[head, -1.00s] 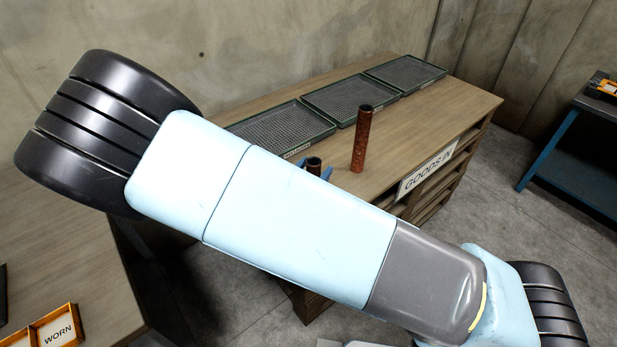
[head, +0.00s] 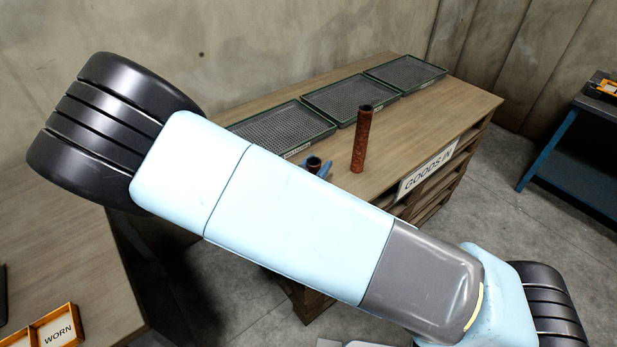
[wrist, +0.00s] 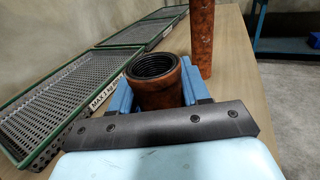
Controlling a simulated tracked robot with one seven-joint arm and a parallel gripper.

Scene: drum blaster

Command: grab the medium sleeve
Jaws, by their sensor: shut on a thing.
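The medium sleeve (wrist: 158,77) is a rusty orange tube with a dark ribbed bore. In the wrist view it stands between the blue fingers of my gripper (wrist: 160,98), which is shut on it. In the head view only the top of this sleeve (head: 313,163) and a bit of a blue finger show above my arm; the rest is hidden. A taller rusty sleeve (head: 361,139) stands upright on the bench, apart from my gripper; it also shows in the wrist view (wrist: 201,38).
The wooden bench (head: 450,115) carries several mesh trays (head: 350,101) along its back and a "GOODS IN" sign (head: 427,169) on its front. Bare bench top lies right of the taller sleeve. A blue-legged table (head: 548,150) stands at the right. A "WORN" bin (head: 55,333) is lower left.

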